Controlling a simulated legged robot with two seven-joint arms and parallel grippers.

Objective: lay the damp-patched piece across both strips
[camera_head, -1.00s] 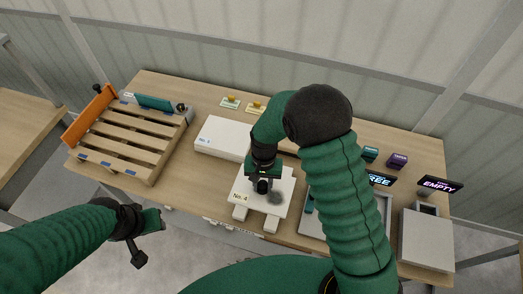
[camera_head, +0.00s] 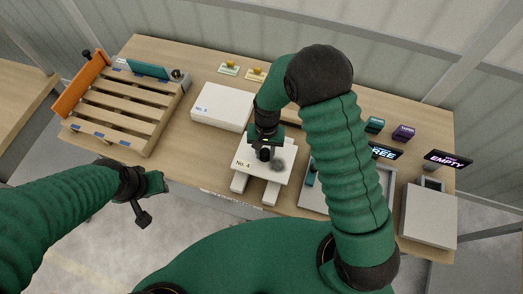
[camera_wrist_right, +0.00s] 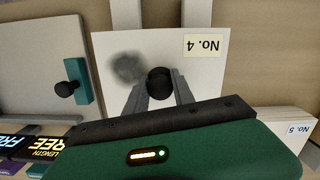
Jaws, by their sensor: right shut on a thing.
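The damp-patched piece (camera_head: 254,153) is a white board labelled No. 4 with a dark grey smudge. It lies level across two pale strips (camera_head: 239,184), whose ends stick out at its front edge; I cannot tell if it touches them. Both strips (camera_wrist_right: 197,12) also show beyond the board (camera_wrist_right: 205,75) in the right wrist view. My right gripper (camera_head: 264,153) is shut on the board's black knob, and its grey fingers (camera_wrist_right: 160,88) flank that knob in the wrist view. My left gripper (camera_head: 152,190) hangs off the table's front left, apart from everything; its jaw opening is unclear.
A white No. 5 stack (camera_head: 222,106) stands left of the board. A wooden pallet (camera_head: 122,108) with an orange side lies farther left. Small stamps sit behind.

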